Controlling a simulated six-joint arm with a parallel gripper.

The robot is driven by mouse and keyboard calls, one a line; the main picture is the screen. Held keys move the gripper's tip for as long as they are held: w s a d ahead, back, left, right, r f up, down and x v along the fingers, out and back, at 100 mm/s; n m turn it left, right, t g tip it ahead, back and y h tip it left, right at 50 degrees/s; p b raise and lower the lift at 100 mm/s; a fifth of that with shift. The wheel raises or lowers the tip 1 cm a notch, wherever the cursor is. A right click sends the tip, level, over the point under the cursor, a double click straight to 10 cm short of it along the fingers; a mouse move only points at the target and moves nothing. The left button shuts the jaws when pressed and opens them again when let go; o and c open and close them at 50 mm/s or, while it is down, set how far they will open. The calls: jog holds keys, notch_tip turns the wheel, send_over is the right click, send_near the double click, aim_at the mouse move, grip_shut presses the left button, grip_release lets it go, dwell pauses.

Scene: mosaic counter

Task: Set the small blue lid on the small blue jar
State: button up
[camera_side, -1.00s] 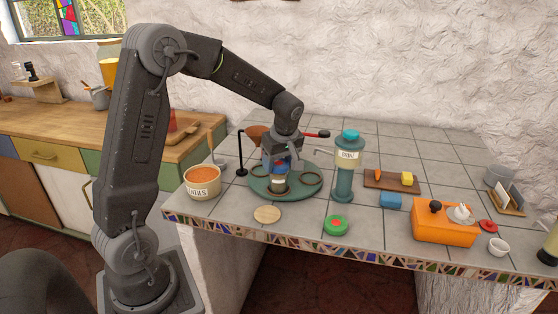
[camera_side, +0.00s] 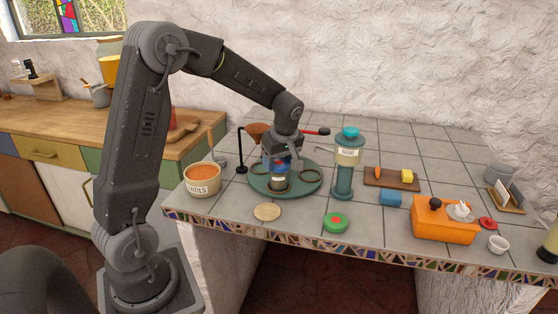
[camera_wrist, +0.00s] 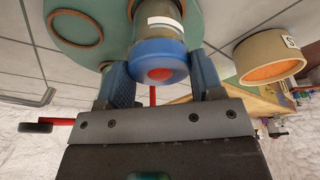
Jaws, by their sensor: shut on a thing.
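My gripper (camera_wrist: 161,86) is shut on the small blue lid (camera_wrist: 140,58), which has a red centre. The fingers sit on either side of it. The small blue jar (camera_wrist: 166,18), pale with a white label, is directly beyond the lid in the wrist view, and lid and jar overlap there. In the side view the lid (camera_side: 281,166) is above the jar (camera_side: 279,184), which stands upright on a round green tray (camera_side: 258,188). I cannot tell whether the lid touches the rim.
An orange-filled pot (camera_side: 203,188) stands left of the tray and a teal grinder (camera_side: 344,180) right of it. A round wooden disc (camera_side: 267,212) and a green-and-red lid (camera_side: 336,222) lie in front. An orange box (camera_side: 444,228) is at the right.

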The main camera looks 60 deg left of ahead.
jog(key=shift+f, duration=0.2)
dwell(0.5)
jog(key=o, duration=1)
jog(key=shift+r, duration=3.5)
